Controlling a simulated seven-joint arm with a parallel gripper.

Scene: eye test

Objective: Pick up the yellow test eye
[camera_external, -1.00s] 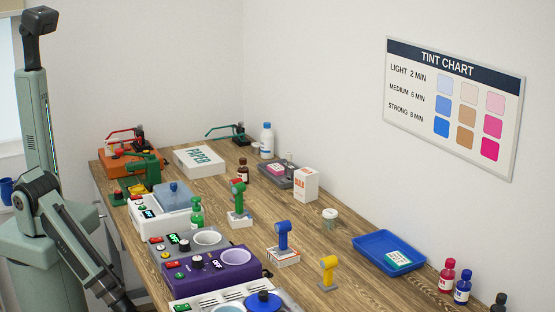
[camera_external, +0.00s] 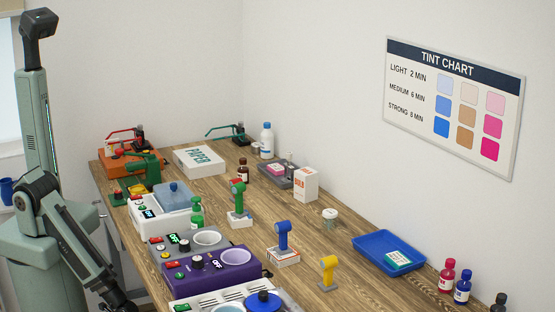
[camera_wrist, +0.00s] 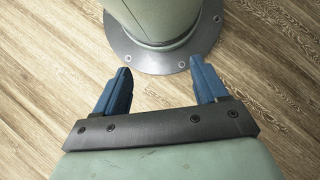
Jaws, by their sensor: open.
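The yellow test eye (camera_external: 328,267) stands upright on a small grey base on the wooden table, toward the front right of the external view. It is not in the wrist view. My gripper (camera_wrist: 160,68) is open and empty in the wrist view, its two blue fingers well apart. It is over the wood floor beside my own base, far from the yellow test eye. In the external view, the fingers are not clearly visible at the bottom left edge.
A blue eye (camera_external: 283,234) on a white box stands behind and left of the yellow one. A purple machine (camera_external: 212,268) lies to its left. A blue tray (camera_external: 375,236) holding a teal-labelled packet is to its right. Bare wood surrounds the yellow eye.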

